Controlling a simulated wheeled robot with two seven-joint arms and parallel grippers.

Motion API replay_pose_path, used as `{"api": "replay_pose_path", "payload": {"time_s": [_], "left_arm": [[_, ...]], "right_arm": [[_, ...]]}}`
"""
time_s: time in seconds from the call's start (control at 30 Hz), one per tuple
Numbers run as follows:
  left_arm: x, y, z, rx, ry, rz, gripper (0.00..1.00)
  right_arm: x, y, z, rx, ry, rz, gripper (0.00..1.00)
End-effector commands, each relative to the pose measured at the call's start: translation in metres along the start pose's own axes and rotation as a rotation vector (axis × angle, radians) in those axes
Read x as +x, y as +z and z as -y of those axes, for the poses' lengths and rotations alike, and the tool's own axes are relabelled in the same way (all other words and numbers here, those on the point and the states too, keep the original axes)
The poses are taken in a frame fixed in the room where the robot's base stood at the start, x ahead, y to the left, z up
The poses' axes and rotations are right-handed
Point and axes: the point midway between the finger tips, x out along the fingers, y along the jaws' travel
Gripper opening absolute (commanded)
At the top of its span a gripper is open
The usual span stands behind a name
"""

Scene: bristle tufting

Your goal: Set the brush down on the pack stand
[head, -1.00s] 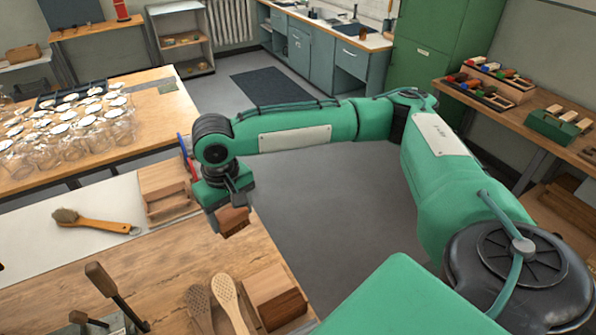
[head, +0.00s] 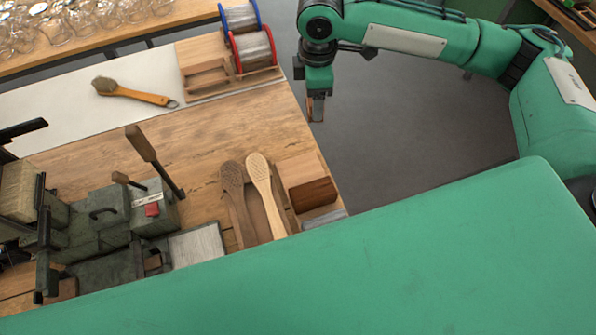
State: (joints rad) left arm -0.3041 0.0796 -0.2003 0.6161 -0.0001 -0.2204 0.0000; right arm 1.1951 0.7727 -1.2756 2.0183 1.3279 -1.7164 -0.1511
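A brush (head: 132,92) with an orange-brown handle, a dull bristle head and a ring at its end lies on a white sheet (head: 60,110) at the upper left of the bench. I cannot tell which thing is the pack stand. My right gripper (head: 317,108) hangs beyond the bench's right edge, over the grey floor and apart from the brush. Something brown shows at its fingertips, too small to tell whether it is held or how far the fingers are apart. My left gripper is not in view.
A dark and a pale perforated brush body (head: 266,190) lie beside a wooden block (head: 313,193). A green machine with levers (head: 105,220) stands at the left. Wire spools (head: 252,50) and a wooden tray (head: 208,75) are at the back. The bench's middle is fairly clear.

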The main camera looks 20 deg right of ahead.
Motion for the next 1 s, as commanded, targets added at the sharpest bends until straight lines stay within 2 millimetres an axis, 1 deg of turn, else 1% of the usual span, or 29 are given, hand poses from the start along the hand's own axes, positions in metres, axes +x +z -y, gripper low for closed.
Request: {"api": "replay_pose_path", "payload": {"time_s": [0.03,0.33,1.0], "left_arm": [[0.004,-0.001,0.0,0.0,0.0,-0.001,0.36],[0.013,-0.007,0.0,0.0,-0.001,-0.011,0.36],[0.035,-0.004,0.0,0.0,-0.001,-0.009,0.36]], "right_arm": [[0.004,-0.002,0.001,-0.077,-0.001,-0.001,0.44],[0.017,-0.012,0.003,-0.562,0.0,0.0,0.44],[0.045,-0.03,0.009,-1.632,0.002,-0.009,0.44]]}}
